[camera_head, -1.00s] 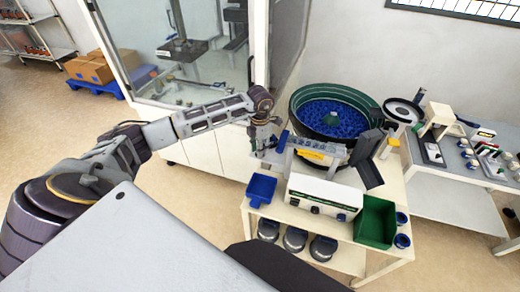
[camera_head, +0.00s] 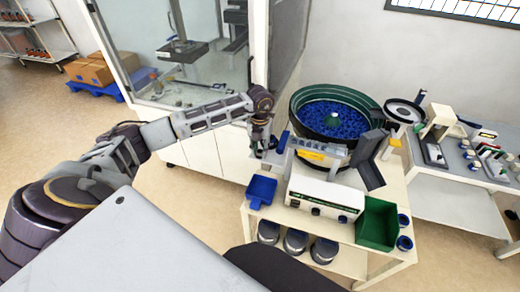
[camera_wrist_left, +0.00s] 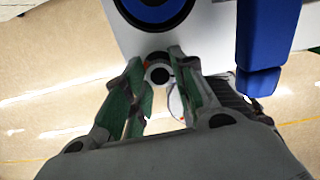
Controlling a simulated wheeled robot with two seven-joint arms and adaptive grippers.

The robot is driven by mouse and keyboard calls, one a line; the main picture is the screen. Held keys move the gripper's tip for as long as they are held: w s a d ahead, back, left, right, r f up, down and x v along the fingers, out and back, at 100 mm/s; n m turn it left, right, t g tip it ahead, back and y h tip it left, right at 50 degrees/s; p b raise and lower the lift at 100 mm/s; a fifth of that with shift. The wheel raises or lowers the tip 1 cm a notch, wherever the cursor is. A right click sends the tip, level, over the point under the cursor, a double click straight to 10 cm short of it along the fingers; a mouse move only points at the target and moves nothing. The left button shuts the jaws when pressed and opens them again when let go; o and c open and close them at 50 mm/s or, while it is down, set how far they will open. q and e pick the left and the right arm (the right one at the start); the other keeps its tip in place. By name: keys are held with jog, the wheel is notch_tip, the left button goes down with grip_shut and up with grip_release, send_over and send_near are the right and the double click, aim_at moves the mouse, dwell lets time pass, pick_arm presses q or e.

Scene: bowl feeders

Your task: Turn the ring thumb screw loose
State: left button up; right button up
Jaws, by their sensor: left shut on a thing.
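In the left wrist view, the ring thumb screw (camera_wrist_left: 158,74) shows as a small dark round head with a pale ring and a trace of orange-red at its edge. My left gripper (camera_wrist_left: 156,66) has one finger on each side of it and is shut on it. In the head view, my left gripper (camera_head: 262,148) points down at the left end of the feeder bench, beside the feeder track. The screw is too small and covered to make out there. My right gripper is not in view.
The bowl feeder (camera_head: 333,112) with blue parts stands behind the track. A white control box (camera_head: 322,198), a blue tray (camera_head: 261,190) and a green bin (camera_head: 376,222) are at the bench front. A blue block (camera_wrist_left: 262,50) stands close right of my gripper in the wrist view.

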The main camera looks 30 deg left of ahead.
aim_at(260, 152)
pick_arm(q)
jog(key=shift+n, duration=0.3)
jog(key=o, duration=1)
jog(key=shift+o, duration=0.2)
notch_tip(260, 152, up, 12)
dwell(0.4)
dwell(0.5)
